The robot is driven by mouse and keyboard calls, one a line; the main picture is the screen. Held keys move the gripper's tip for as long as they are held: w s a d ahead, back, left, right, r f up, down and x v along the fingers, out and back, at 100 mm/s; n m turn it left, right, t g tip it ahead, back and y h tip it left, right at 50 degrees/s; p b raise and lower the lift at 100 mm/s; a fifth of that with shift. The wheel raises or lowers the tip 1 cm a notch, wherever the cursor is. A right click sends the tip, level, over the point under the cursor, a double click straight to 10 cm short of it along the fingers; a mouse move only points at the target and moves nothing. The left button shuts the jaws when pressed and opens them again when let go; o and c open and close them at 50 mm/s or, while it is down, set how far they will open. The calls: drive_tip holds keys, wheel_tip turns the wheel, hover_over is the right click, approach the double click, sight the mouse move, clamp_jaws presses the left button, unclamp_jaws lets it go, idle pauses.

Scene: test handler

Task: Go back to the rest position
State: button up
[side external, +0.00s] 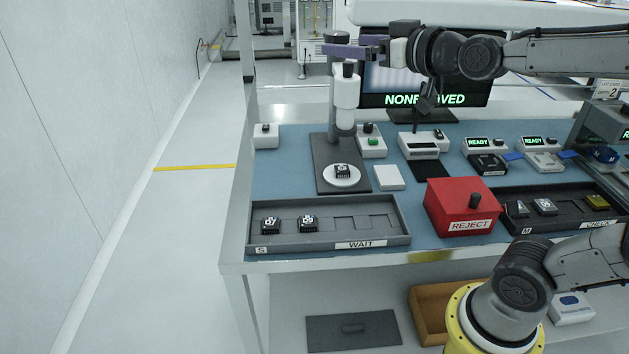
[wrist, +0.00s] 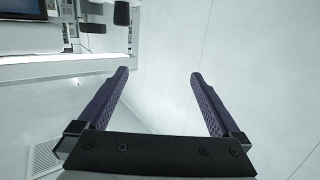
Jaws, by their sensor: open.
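My gripper (side external: 345,49) is held high above the back of the bench in the side external view, with its purple fingers pointing left. In the wrist view my gripper (wrist: 164,80) has its two fingers wide apart, with nothing between them. My arm reaches across the upper right, well above the blue bench top (side external: 290,185). The microscope-like stand (side external: 345,95) is below and close to the fingers in the side external view; I cannot tell the exact gap.
A chip sits on the stand's round white plate (side external: 342,181). The WAIT tray (side external: 375,241) holds two chips. A red REJECT box (side external: 455,205) and the CHECK tray (side external: 618,232) are to its right. A screen (side external: 390,82) stands behind. Clear floor (side external: 180,220) is at left.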

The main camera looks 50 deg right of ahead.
drive_tip(key=s+a+f+g+y, duration=0.1)
drive_tip(key=s+a+f+g, duration=0.1)
drive_tip(key=s+f+g, duration=0.3)
drive_tip(key=s+a+f+n+g+y, duration=0.1)
drive_tip(key=s+f+g, duration=0.4)
drive_tip(key=s+f, duration=0.7)
drive_tip(key=s+a, duration=0.1)
drive_tip(key=s, duration=0.3)
drive_tip(key=shift+f, duration=0.4)
drive_tip(key=shift+a, duration=0.1)
